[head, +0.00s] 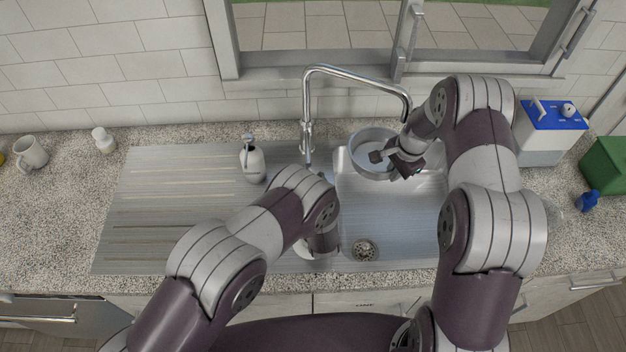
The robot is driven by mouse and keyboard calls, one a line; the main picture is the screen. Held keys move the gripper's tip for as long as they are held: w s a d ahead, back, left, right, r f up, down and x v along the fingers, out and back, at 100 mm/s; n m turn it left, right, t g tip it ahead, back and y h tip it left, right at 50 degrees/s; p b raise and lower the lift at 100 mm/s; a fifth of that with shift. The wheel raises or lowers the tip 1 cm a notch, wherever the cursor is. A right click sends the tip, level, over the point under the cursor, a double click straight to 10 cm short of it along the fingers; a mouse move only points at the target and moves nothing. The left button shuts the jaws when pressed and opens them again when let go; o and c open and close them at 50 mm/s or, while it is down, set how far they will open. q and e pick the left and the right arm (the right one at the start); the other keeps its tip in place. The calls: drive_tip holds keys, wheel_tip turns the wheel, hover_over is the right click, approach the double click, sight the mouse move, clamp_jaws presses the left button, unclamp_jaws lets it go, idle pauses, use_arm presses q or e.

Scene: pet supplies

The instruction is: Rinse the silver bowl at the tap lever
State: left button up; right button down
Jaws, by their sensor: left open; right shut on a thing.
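The silver bowl (365,139) is held over the back left of the sink basin, below and left of the tap spout's end. My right gripper (384,158) is shut on the bowl's right side. The tap (307,110) stands behind the sink, and its spout arches right toward the bowl. No water stream is visible. The tap lever is small near the tap's base, and I cannot make out its position. My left gripper (317,246) is open at the left front of the basin, apart from the bowl, with its fingers mostly hidden by my arm.
A soap dispenser (252,160) stands on the ribbed drainboard (165,205), left of the tap. The sink basin (400,225) looks empty around its drain. A blue-topped box (545,135) is at right.

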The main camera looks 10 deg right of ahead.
use_arm(q)
drive_tip(key=shift+s+r, duration=0.1)
drive_tip(key=shift+s, duration=0.8)
drive_tip(key=shift+r, duration=0.1)
use_arm(e)
drive_tip(key=shift+a, duration=0.15)
drive_tip(key=shift+s+a+r, duration=0.1)
drive_tip(key=shift+a, duration=0.2)
use_arm(q)
drive_tip(key=shift+r+p, duration=1.05)
drive_tip(key=shift+p, duration=0.05)
use_arm(e)
drive_tip(key=s+a, duration=0.3)
drive_tip(key=a, duration=0.3)
drive_tip(key=shift+s+a, duration=0.15)
drive_tip(key=shift+a, duration=0.05)
